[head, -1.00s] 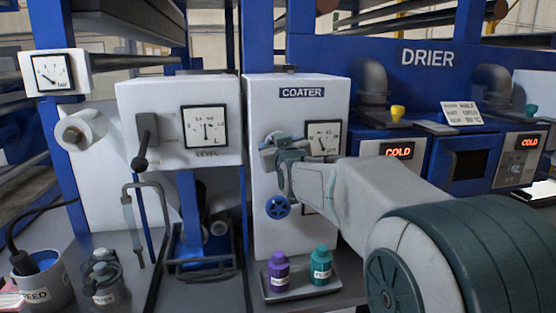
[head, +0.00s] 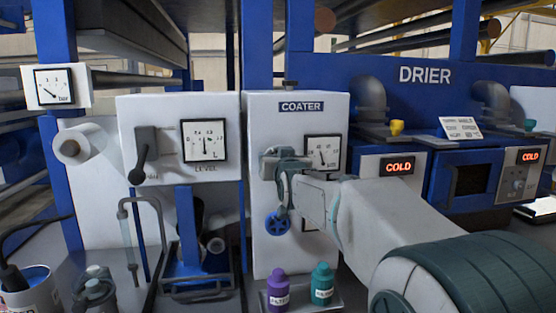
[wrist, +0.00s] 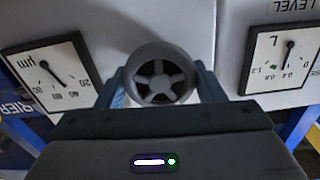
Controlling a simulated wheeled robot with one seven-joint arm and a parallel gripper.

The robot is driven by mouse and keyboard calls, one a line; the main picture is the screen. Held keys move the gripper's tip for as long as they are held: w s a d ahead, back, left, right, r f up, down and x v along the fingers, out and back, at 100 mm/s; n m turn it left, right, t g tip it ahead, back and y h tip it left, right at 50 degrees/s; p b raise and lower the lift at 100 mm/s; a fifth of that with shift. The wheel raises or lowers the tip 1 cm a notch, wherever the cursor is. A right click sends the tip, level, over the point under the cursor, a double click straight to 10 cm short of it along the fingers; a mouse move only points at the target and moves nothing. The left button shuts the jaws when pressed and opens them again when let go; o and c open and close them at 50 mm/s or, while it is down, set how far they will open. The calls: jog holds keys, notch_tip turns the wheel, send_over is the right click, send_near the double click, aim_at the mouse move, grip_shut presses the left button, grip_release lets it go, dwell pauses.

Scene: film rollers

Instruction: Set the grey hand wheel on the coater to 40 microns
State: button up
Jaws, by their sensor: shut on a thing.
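The grey hand wheel (wrist: 161,76) shows in the wrist view, with spokes inside a thick rim. It is on the white front of the coater (head: 258,130). My gripper (wrist: 162,88) is shut on it, one finger at each side of the rim. In the head view my gripper (head: 284,172) hides most of the wheel. The coater's micron gauge (head: 322,152) is right of my gripper. In the wrist view, which is upside down, this gauge (wrist: 47,70) has its needle near the 40 mark; the exact reading is too small to tell.
A blue wheel (head: 278,223) sits just below my gripper. A purple bottle (head: 278,290) and a teal bottle (head: 322,284) stand on a tray below. The level gauge (head: 204,140) and a dark lever (head: 143,155) are left. The drier (head: 470,145) is right.

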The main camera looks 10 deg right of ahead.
jog(key=o, duration=1)
jog(key=shift+c, duration=0.2)
jog(key=s+b, duration=0.1)
jog(key=s, duration=1.3)
jog(key=shift+b, duration=0.4)
jog(key=shift+w, duration=0.1)
jog(key=s+f+g+p, duration=1.1)
jog(key=s+f+g, duration=0.4)
jog(key=s+f, duration=0.4)
jog(key=s, duration=0.3)
jog(key=shift+s+f+n, duration=0.2)
jog(key=shift+s+n, duration=0.1)
